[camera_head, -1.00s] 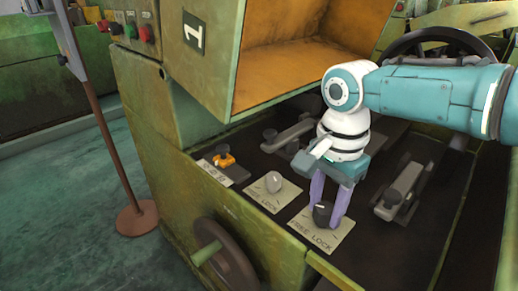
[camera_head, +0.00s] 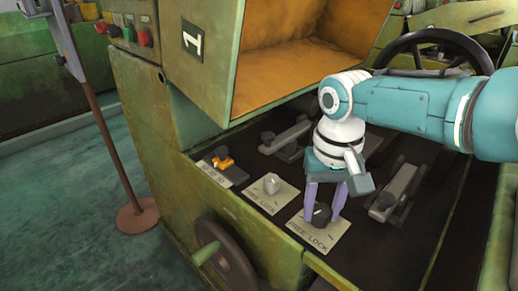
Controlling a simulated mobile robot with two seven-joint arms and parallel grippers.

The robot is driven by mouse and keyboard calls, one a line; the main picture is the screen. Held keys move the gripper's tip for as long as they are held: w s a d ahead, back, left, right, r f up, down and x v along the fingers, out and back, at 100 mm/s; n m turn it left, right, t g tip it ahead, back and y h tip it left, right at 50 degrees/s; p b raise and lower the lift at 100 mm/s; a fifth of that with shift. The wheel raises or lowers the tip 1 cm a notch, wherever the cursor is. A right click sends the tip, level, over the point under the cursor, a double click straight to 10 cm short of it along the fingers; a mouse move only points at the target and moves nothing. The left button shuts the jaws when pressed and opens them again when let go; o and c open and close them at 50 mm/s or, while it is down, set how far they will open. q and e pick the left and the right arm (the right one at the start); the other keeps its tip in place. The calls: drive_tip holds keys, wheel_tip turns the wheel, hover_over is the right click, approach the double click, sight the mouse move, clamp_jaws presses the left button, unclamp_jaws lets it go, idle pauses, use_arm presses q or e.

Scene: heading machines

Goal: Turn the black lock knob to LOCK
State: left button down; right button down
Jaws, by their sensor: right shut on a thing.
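The black lock knob (camera_head: 321,215) stands on the right-hand pale plate (camera_head: 330,242), marked FREE LOCK along its front edge, in the head view. My right gripper (camera_head: 324,215) comes down from above, with its two purple fingers on either side of the knob and shut on it. The wrist is rotated about the vertical. The fingers partly cover the knob, and I cannot clearly read which mark it points to. My left gripper is not in view.
A white knob (camera_head: 271,184) on a similar plate stands to the left, with an orange knob (camera_head: 223,160) beyond it. Grey levers (camera_head: 395,192) lie right of my gripper. A handwheel (camera_head: 226,255) is on the machine's front, and a dark steering-type wheel (camera_head: 435,50) is behind my arm.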

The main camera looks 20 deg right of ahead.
drive_tip(key=n, duration=0.4)
drive_tip(key=shift+n, duration=0.3)
drive_tip(key=n, duration=0.4)
drive_tip(key=shift+n, duration=0.3)
drive_tip(key=n, duration=0.4)
drive_tip(key=shift+n, duration=2.3)
